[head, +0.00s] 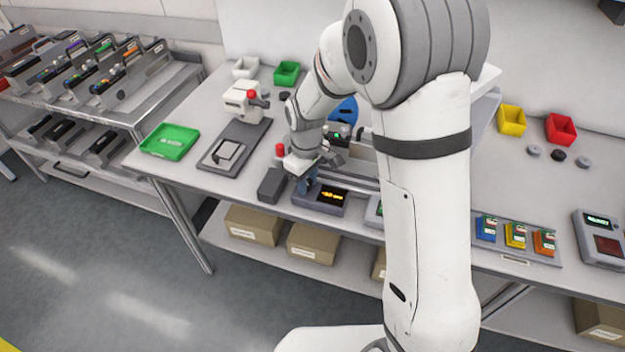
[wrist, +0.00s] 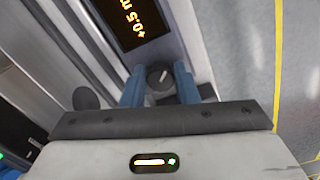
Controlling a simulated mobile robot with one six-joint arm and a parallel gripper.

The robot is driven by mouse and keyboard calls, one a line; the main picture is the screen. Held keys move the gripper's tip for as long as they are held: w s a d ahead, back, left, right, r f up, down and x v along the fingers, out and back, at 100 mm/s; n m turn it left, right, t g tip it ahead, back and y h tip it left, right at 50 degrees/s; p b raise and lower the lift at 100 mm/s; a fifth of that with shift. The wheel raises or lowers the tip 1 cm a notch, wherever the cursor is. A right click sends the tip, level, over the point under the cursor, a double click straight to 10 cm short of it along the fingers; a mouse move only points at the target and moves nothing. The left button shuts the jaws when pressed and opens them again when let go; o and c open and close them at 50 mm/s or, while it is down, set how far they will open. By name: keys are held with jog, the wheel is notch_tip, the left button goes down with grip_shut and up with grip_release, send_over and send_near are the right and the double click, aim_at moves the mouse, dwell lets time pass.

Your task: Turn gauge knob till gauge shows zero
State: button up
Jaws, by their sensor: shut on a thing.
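The gauge (head: 332,197) is a dark box with an orange lit display near the front edge of the bench, too small to read in the head view. In the wrist view its display (wrist: 138,18) is rotated and cut off by the frame edge; the visible part reads "+0.5 m". The dark round gauge knob (wrist: 160,77) has a pale pointer mark and sits beside the display. My gripper (wrist: 160,86) has its two blue fingers on either side of the knob, shut on it. In the head view my gripper (head: 308,183) is low at the left end of the gauge.
A green tray (head: 170,141) and a grey plate with a white device (head: 240,103) stand further left. Coloured modules (head: 515,235) lie on the right.

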jog(key=shift+a+r, duration=0.1)
jog(key=shift+a, duration=0.05)
jog(key=o, duration=0.8)
jog(key=shift+a, duration=0.1)
jog(key=shift+o, duration=1)
jog(key=shift+r, duration=3.85)
